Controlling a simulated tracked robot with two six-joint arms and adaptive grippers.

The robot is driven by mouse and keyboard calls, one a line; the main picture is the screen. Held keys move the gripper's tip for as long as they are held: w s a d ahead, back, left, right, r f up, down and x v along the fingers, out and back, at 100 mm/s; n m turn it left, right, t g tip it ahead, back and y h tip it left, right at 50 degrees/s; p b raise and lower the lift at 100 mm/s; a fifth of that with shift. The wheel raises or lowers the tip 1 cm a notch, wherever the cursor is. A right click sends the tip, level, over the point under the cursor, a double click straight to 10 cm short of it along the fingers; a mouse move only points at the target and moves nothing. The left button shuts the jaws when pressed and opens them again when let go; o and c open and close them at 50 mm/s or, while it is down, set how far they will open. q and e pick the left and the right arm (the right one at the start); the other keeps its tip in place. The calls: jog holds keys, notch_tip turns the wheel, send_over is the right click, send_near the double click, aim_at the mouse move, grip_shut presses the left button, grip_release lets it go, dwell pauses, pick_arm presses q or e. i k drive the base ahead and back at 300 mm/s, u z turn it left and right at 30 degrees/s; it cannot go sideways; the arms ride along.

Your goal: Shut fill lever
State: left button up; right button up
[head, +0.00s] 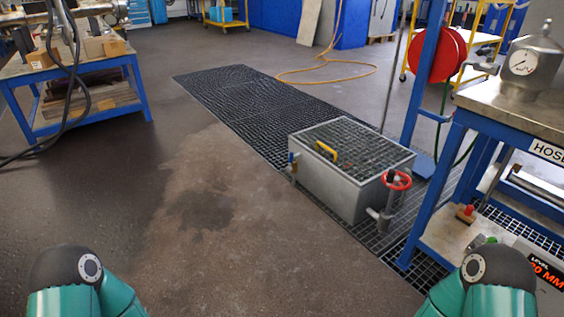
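A grey metal tank (352,180) with a grated top stands on the floor grating, right of centre. A yellow lever-like handle (327,151) shows at its top, slanting across the grate. A small fitting with blue and yellow parts (292,162) sits at the tank's left side. A red handwheel (397,180) on a pipe valve is at the tank's right front corner. I cannot tell for sure which part is the fill lever or how it is set. Only my teal arm links show at the bottom left and right; both grippers are out of view.
A blue-framed bench (439,160) with a gauge vessel (530,62) stands close on the right. A red hose reel (437,54) hangs behind it. A blue workbench (70,80) is at the left. An orange hose (330,70) lies behind. The brown floor before the tank is clear.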

aim_at(289, 168)
jog(key=i, duration=0.85)
jog(key=z, duration=0.05)
